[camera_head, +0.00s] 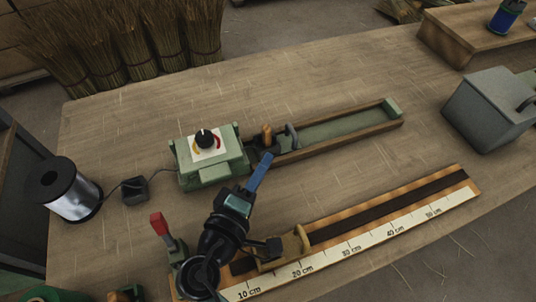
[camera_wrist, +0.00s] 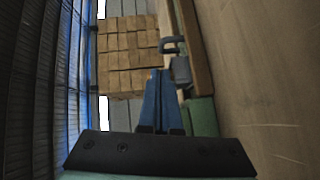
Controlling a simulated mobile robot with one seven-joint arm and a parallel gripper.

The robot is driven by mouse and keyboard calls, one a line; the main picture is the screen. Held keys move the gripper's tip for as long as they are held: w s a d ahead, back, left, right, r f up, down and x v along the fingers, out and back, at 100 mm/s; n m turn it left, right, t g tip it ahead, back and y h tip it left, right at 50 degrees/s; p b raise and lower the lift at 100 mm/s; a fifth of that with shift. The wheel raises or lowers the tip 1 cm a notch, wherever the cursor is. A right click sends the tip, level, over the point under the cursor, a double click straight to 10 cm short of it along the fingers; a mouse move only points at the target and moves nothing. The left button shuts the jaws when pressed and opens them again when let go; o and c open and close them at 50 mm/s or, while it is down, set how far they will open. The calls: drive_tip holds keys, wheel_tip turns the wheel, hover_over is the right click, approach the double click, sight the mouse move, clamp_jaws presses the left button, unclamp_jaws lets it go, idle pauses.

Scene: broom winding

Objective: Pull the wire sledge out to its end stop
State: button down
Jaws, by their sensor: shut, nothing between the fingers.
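The wire sledge (camera_head: 268,147) is a dark block with an upright wooden knob and a grey loop handle (camera_head: 292,136). It sits at the left end of a long wooden-sided rail, beside the green dial box (camera_head: 211,160). The rail's green end block (camera_head: 392,107) is at the far right end. My gripper (camera_head: 266,157) has its blue fingers shut and empty, just in front of the sledge; contact cannot be told. In the wrist view the shut fingers (camera_wrist: 160,75) point past the grey handle (camera_wrist: 175,45), which lies just right of the tips, not between them.
A wire spool (camera_head: 73,190) and small black block (camera_head: 135,190) stand left, with wire running toward the dial box. A scaled board (camera_head: 400,218) lies in front, under my arm. A red-handled lever (camera_head: 161,230) is near the arm. A grey box (camera_head: 490,109) stands right.

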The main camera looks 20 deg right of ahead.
sight(287, 126)
drive_tip(key=x, duration=0.8)
drive_tip(key=shift+w+d, duration=0.15)
drive_tip(key=d+p, duration=0.1)
drive_tip(key=d, duration=0.8)
drive_tip(key=shift+f, duration=0.1)
